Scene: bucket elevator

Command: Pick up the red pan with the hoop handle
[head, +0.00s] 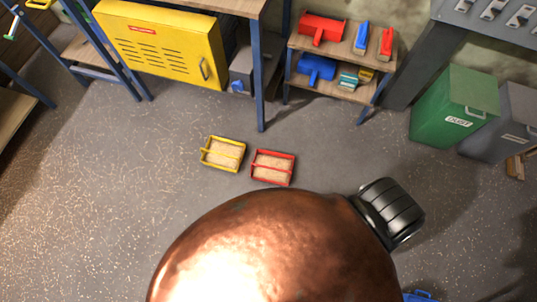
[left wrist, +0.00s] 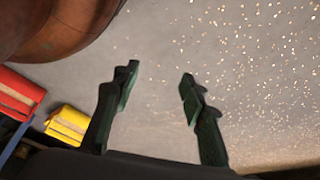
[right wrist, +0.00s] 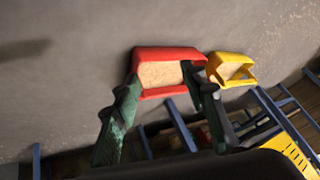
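The red pan (head: 290,169) is a small open box with pale granular fill and a thin red bar across its top. It lies on the floor just right of the yellow pan (head: 239,163). In the right wrist view the red pan (right wrist: 150,56) is beyond the spread fingertips of my right gripper (right wrist: 161,74), which is open and empty; I see no grip on the handle. My left gripper (left wrist: 158,76) is open and empty over bare floor, with the red pan (left wrist: 38,92) and yellow pan (left wrist: 68,123) off to its left. Neither gripper shows in the head view.
A yellow cabinet (head: 150,40) under a bench stands at the back left. A wooden shelf (head: 330,92) with red and blue items is at the back. A green bin (head: 445,100) and a grey bin (head: 500,120) stand at the right. Floor around the pans is clear.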

